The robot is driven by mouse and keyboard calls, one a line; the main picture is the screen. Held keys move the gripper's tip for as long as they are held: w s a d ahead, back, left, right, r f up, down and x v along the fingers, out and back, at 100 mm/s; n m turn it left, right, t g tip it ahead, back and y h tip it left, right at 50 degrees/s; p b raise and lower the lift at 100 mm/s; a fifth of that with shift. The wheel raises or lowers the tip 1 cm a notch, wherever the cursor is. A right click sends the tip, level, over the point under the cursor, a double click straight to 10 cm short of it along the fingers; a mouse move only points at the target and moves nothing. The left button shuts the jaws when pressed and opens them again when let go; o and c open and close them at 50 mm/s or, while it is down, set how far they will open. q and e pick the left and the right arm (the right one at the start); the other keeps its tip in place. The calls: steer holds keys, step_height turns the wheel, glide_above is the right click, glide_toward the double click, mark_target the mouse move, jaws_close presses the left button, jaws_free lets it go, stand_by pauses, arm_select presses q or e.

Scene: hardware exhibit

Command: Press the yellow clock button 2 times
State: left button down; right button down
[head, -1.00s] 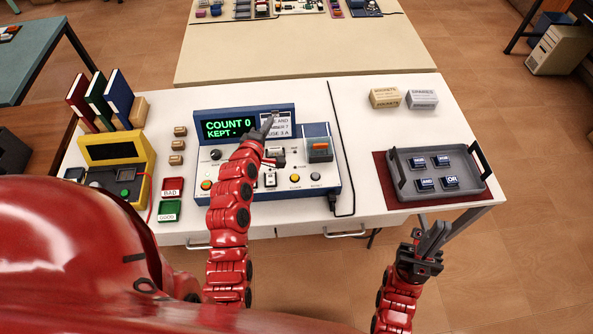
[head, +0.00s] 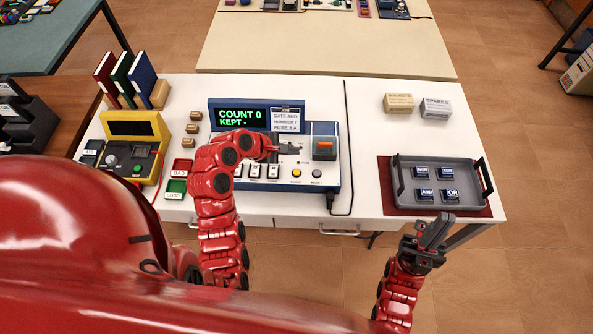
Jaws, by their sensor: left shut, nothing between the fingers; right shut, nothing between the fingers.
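The yellow clock button (head: 297,174) sits on the front panel of the blue and white console (head: 331,185), in the lower right part of its face. The console's screen (head: 243,117) reads "COUNT 0" and "KEPT -". My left gripper (head: 296,150) is shut and empty. It hangs over the console, pointing right, above and behind the yellow button in the picture and apart from it.
A dark button (head: 317,174) sits right of the yellow one, and white switches (head: 254,172) sit left of it. A grey tray (head: 398,180) with several labelled chips lies on the right. A yellow tester (head: 135,127) stands on the left. A black cable runs beside the console.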

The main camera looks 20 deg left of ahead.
arm_select(q)
steer(key=b, duration=0.6)
glide_above(297, 172)
steer(key=a, duration=0.1)
steer(key=f, duration=0.6)
steer(key=shift+s+a+f, duration=0.1)
steer(key=shift+s+f, duration=0.25)
steer(key=shift+f, duration=1.05)
steer(key=shift+f, duration=0.15)
steer(key=shift+f, duration=0.25)
